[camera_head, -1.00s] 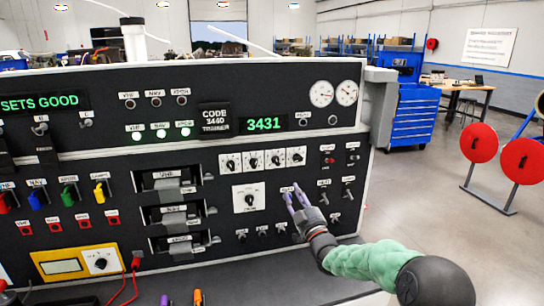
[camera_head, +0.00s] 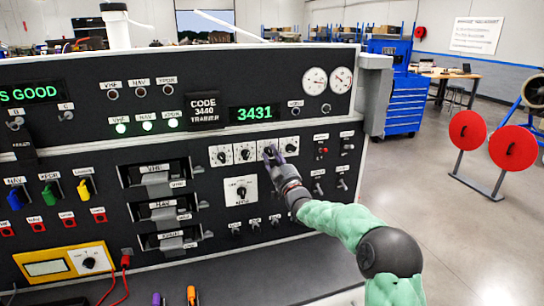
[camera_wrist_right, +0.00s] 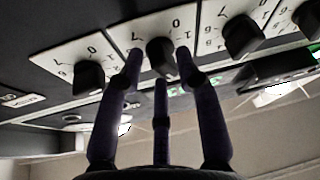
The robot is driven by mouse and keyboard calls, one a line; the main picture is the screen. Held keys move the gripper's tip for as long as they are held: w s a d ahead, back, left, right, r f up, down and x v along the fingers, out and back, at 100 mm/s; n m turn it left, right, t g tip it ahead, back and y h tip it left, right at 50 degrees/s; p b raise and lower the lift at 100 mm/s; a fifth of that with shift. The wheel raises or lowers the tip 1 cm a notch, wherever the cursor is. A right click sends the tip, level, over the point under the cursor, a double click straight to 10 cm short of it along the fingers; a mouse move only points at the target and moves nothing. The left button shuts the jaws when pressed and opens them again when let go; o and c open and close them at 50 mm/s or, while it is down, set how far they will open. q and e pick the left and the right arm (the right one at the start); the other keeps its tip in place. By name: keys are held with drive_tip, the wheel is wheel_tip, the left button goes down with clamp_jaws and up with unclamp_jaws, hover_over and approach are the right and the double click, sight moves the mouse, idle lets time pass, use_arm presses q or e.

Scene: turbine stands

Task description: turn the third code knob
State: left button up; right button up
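A row of four white code-knob plates with black knobs sits mid-panel. The third code knob is partly hidden by my right gripper (camera_head: 271,153) in the head view. In the right wrist view, which looks inverted, this knob (camera_wrist_right: 160,54) stands between the spread dark fingers of my right gripper (camera_wrist_right: 160,62). Gaps show between knob and fingers; contact cannot be told. The fourth knob (camera_wrist_right: 88,76) and second knob (camera_wrist_right: 243,36) flank it. The green display (camera_head: 253,113) reads 3431. My left gripper is out of view.
A larger single knob (camera_head: 241,189) sits below the row. Toggle switches (camera_head: 320,189) stand to the right and below. Drawer-like modules (camera_head: 158,173) are to the left. A blue tool cabinet (camera_head: 405,97) and red discs (camera_head: 467,131) stand beyond the panel.

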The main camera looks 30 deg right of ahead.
drive_tip(key=shift+w+r, duration=0.2)
drive_tip(key=shift+w, duration=0.15)
clamp_jaws()
